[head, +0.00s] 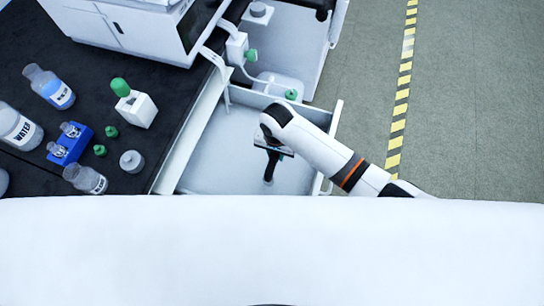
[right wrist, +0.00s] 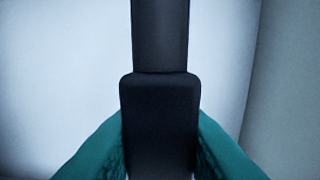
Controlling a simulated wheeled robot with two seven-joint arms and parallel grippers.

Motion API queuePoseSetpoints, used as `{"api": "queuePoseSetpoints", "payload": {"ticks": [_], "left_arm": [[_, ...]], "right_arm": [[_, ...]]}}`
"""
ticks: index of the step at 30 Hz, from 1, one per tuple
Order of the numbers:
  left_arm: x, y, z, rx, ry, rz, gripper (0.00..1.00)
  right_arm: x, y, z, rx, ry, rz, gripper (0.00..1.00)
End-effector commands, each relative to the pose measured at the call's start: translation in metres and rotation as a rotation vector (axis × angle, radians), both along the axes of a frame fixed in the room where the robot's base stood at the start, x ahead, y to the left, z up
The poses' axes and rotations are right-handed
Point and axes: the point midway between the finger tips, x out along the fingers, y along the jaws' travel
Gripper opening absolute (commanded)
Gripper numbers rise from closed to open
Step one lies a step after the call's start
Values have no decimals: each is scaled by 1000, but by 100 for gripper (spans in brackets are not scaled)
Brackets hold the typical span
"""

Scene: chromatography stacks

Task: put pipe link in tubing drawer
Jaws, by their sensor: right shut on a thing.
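A black pipe link (head: 269,172) is held in my right gripper (head: 271,157). In the right wrist view, the pipe link (right wrist: 160,110) stands between the two teal fingers, which press on its wider lower part. The right gripper is over the open white tubing drawer (head: 212,160), inside its outline in the head view. I cannot tell whether the pipe link touches the drawer floor. The left gripper is not in view.
A black bench (head: 95,75) on the left holds a water bottle (head: 20,128), a blue vial rack (head: 69,143) and green caps. A white instrument (head: 130,25) stands at the back. Another open drawer (head: 285,45) lies beyond. A yellow-black floor stripe (head: 401,95) runs at right.

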Motion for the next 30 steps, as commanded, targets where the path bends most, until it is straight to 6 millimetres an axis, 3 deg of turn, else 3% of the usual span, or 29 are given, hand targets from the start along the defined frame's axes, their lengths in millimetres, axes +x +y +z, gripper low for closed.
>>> {"api": "queuePoseSetpoints", "payload": {"ticks": [9,21,22,24,26,30], "left_arm": [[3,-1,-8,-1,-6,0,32],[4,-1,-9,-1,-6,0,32],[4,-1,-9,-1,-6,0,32],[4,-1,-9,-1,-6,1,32],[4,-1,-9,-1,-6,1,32],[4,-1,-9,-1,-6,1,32]], "right_arm": [[1,1,-38,2,-2,1,0],[0,1,-43,2,-2,0,0],[0,0,-43,1,-1,0,29],[0,0,-43,1,-1,0,40],[0,0,-43,1,-1,0,47],[0,0,-43,1,-1,0,47]]}}
